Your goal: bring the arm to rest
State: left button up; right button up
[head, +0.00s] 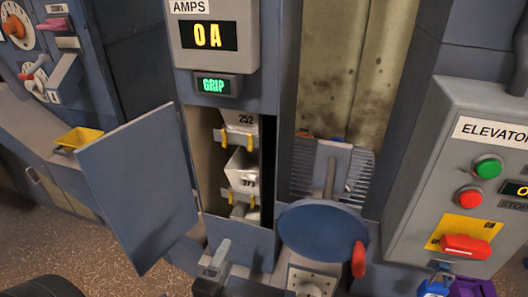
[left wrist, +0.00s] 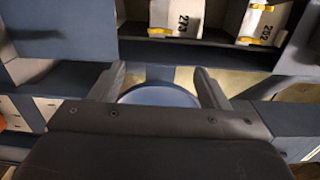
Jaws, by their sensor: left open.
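My left gripper (left wrist: 158,71) shows in the left wrist view with its two dark fingers apart and nothing between them. Beyond the fingers is the round blue disc (left wrist: 158,95), which also shows in the head view (head: 318,232) right of the open shaft. In the head view a dark rounded part, apparently of my left arm, shows at the bottom left edge; no fingertips can be made out there. My right gripper is in neither view.
A blue door (head: 138,185) stands open left of the shaft, which holds white buckets, one marked 252 (head: 241,125). A grey lever (head: 217,260) stands below it. The disc has a red knob (head: 359,259). The elevator control box (head: 440,160) is right, a yellow tray (head: 78,139) left.

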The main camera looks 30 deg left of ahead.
pick_arm(q)
jog(key=shift+f, duration=0.1)
jog(key=s+f+n+g+h, duration=0.1)
jog(key=s+f+n+g, duration=0.25)
jog(key=f, duration=1.25)
jog(key=s+f+n+g+h, duration=0.1)
jog(key=s+f+n+g, duration=0.3)
jog(key=f, duration=1.2)
jog(key=s+a+f+n+g+h, duration=0.1)
jog(key=s+f+n+g, duration=0.7)
jog(key=s+f, duration=0.9)
jog(key=s+g, duration=0.1)
jog(key=s, duration=0.2)
jog(key=shift+s+a+f, duration=0.25)
jog(key=shift+a, duration=0.15)
jog(key=shift+n, duration=0.25)
